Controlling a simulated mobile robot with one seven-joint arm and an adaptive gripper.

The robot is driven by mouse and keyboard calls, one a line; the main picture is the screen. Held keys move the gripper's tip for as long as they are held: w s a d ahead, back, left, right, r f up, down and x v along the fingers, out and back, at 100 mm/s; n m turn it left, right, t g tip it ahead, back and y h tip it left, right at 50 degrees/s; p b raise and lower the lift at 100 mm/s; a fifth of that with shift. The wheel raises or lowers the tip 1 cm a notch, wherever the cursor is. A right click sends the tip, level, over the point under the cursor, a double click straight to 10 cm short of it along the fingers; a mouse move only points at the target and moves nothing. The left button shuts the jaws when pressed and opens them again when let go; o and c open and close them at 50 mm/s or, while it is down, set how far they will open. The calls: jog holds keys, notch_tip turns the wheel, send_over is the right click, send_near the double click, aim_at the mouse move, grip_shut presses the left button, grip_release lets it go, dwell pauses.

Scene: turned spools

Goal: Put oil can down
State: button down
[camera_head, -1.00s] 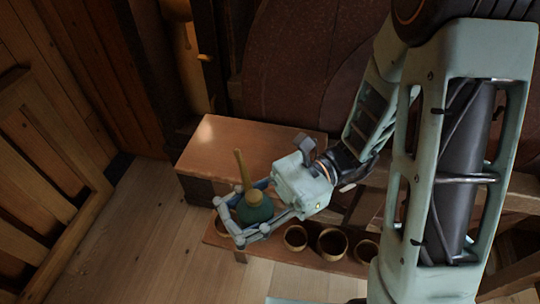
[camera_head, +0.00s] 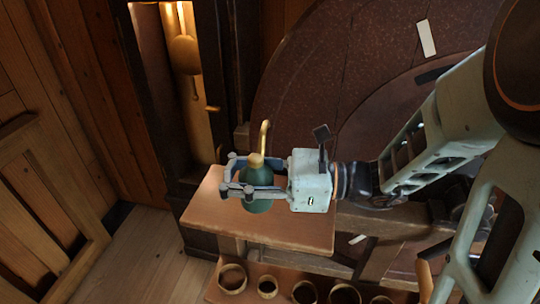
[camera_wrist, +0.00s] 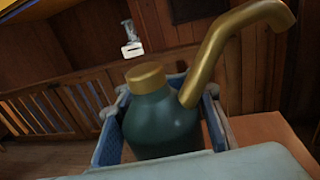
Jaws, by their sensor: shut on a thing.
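The oil can is a dark green, rounded can (camera_head: 257,186) with a brass cap and a bent brass spout. My gripper (camera_head: 236,176) is shut on it, with a finger on each side of its body. The can looks upright, over the wooden bench top (camera_head: 213,224) in the head view. I cannot tell whether its base touches the top or hangs a little above it. In the wrist view the can (camera_wrist: 160,127) fills the middle, between the blue finger pads, and its base is hidden.
A lower shelf with several round wooden cups (camera_head: 232,277) runs below the bench top. A large dark reddish round surface (camera_head: 330,70) stands behind. A wooden railing (camera_head: 45,215) is at the left. The bench top around the can looks clear.

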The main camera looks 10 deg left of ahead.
jog(key=w+d+f, duration=0.1)
jog(key=w+f, duration=0.1)
jog(key=w+d+f, duration=0.1)
jog(key=w+f, duration=0.1)
jog(key=w, duration=0.1)
jog(key=w+d+f, duration=0.1)
jog(key=w+f, duration=0.1)
jog(key=f, duration=0.1)
jog(key=shift+w+f, duration=0.1)
jog(key=shift+w, duration=0.25)
jog(key=shift+w+f, duration=0.15)
jog(key=shift+f, duration=1.55)
jog(key=shift+f, duration=0.1)
jog(key=c, duration=1.3)
grip_release()
jog(key=shift+o, duration=0.2)
